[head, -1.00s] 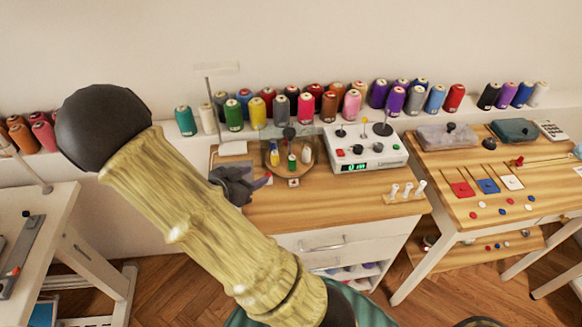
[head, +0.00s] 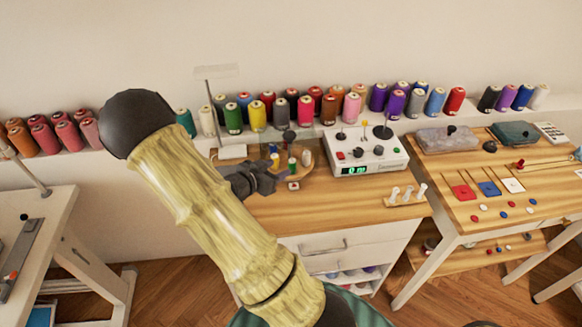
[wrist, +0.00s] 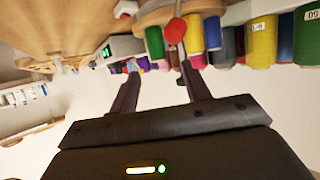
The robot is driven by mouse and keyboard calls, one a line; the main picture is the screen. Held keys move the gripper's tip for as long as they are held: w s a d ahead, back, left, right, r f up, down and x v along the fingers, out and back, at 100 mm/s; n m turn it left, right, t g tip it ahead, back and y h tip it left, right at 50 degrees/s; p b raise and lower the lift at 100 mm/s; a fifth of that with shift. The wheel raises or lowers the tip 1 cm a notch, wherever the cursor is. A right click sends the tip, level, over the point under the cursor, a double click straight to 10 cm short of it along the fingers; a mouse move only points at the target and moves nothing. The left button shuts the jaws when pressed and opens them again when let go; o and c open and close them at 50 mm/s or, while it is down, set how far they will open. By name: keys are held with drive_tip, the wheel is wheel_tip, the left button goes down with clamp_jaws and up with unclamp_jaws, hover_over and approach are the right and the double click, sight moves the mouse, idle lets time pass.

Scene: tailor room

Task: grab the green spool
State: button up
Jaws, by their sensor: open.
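A small green spool (head: 291,165) stands on a round wooden stand (head: 306,171) on the middle table, among other small spools. In the wrist view, which is upside down, a green spool (wrist: 154,42) shows at the top, beyond and between the finger tips. My gripper (head: 271,173) is at the left side of the stand, its jaws open and pointing toward the spools. In the wrist view my gripper (wrist: 160,67) has its two fingers apart with nothing between them. My gripper hides part of the stand's left side in the head view.
A white control box (head: 366,155) with knobs stands right of the stand. A thin upright rod (head: 211,115) rises behind my gripper. Large thread cones, including a larger green one (head: 233,118), line the back ledge. A small peg rack (head: 405,196) sits front right; the table front is clear.

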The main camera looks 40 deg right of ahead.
sight(291, 162)
drive_tip(key=shift+x, duration=1.3)
drive_tip(key=x, duration=0.5)
drive_tip(key=shift+d, duration=0.2)
drive_tip(key=shift+r, duration=0.1)
clamp_jaws()
